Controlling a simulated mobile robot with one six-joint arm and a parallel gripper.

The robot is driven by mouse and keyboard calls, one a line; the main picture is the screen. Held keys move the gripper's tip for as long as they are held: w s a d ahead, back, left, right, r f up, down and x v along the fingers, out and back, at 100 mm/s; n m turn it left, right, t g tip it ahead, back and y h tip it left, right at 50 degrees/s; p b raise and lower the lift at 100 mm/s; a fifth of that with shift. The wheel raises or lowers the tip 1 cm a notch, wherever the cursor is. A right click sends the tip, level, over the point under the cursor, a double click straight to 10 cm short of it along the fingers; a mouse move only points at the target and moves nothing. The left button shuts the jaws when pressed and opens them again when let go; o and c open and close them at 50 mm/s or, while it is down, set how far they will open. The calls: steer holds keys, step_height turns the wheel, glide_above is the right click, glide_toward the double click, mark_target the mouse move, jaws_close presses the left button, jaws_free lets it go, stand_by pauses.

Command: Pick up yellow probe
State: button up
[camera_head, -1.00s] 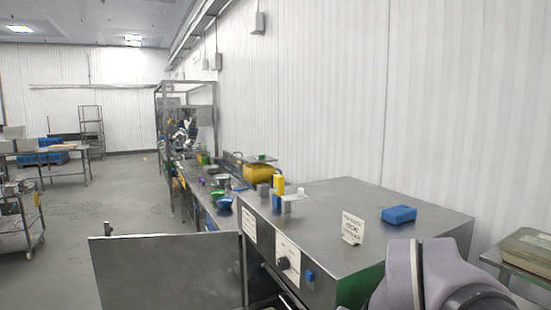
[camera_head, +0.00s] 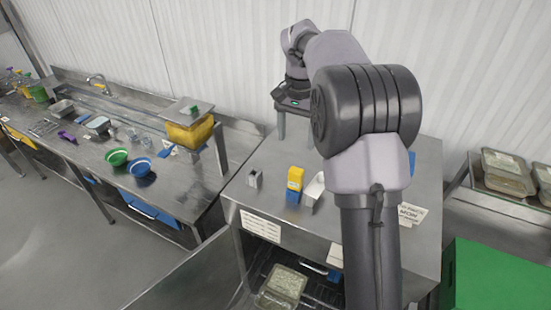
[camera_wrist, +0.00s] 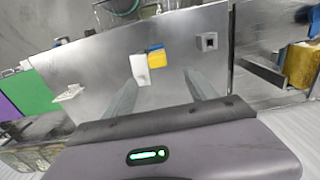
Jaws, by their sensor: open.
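The yellow probe (camera_head: 296,174) stands upright on the steel worktop, with a blue part at its base. It also shows in the wrist view (camera_wrist: 155,50), just beyond the fingertips, with blue on its far side. My gripper (camera_head: 297,132) is above the worktop, behind the probe, with its fingers pointing down. In the wrist view my gripper (camera_wrist: 162,76) has its two fingers spread apart with nothing between them. The probe is apart from the fingers.
A white holder (camera_head: 313,190) stands right beside the probe, and a small metal block (camera_head: 254,179) stands to its left. A lower counter (camera_head: 80,165) at left holds bowls and a yellow container (camera_head: 188,134). A green box (camera_head: 495,280) is at lower right.

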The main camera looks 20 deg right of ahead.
glide_toward(296, 178)
steer(key=shift+w+d+f, duration=0.25)
steer(key=shift+d+f, duration=0.05)
steer(key=shift+d, duration=0.4)
steer(key=f, duration=0.3)
steer(key=f+p, duration=0.1)
steer(key=f, duration=0.3)
steer(key=w+f, duration=0.1)
steer(key=f, duration=0.2)
steer(key=shift+a+f, duration=0.35)
steer(key=shift+f, duration=0.05)
steer(key=shift+w+a+f, duration=0.1)
steer(key=shift+f, duration=0.2)
steer(key=shift+r, duration=0.1)
steer(key=c, duration=0.4)
jaws_close()
